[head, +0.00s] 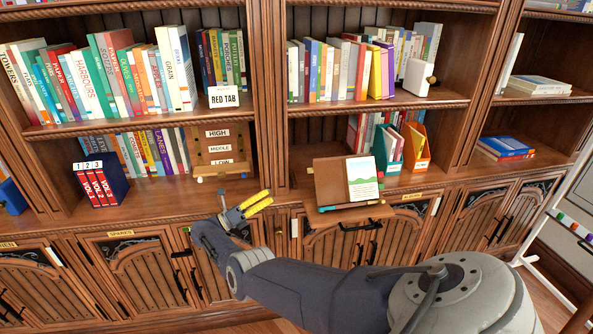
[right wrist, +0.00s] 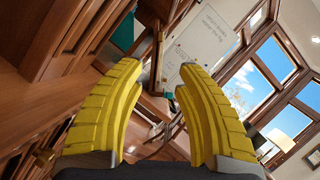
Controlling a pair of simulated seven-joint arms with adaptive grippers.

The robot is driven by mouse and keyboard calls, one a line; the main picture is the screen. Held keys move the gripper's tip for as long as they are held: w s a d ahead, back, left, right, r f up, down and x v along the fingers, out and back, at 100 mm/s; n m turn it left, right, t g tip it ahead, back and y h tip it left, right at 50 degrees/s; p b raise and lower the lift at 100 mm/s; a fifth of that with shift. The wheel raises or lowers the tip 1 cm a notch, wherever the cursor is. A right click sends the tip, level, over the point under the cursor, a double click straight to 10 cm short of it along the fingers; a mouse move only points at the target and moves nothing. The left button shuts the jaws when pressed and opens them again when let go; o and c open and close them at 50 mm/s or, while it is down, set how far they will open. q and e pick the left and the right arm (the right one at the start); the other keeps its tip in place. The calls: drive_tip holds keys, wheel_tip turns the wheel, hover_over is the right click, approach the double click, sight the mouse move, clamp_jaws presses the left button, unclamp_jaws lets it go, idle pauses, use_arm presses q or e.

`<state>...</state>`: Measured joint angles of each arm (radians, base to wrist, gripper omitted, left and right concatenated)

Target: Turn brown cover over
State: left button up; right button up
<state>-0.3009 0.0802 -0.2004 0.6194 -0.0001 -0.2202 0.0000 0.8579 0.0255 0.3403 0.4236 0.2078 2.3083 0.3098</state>
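The brown cover (head: 330,184) is a flat brown panel, tilted on a small wooden stand (head: 345,214) on the cabinet ledge. A white page with a green and blue picture (head: 363,180) lies beside it on the right. My right gripper (head: 268,199) has yellow fingers and is left of the stand, apart from the cover. Its fingers are spread with nothing between them in the right wrist view (right wrist: 160,80). I cannot make out the cover in the right wrist view. My left gripper is not in view.
A wooden board with HIGH, MIDDLE and LOW labels (head: 218,150) stands behind and left of my right gripper. Red volumes (head: 97,186) are at the left. Teal (head: 388,150) and orange (head: 416,147) holders stand behind the stand at right. The ledge between gripper and stand looks clear.

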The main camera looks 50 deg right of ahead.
sight(309, 171)
drive_tip(key=x, duration=1.7)
drive_tip(key=shift+s+d, duration=0.1)
clamp_jaws()
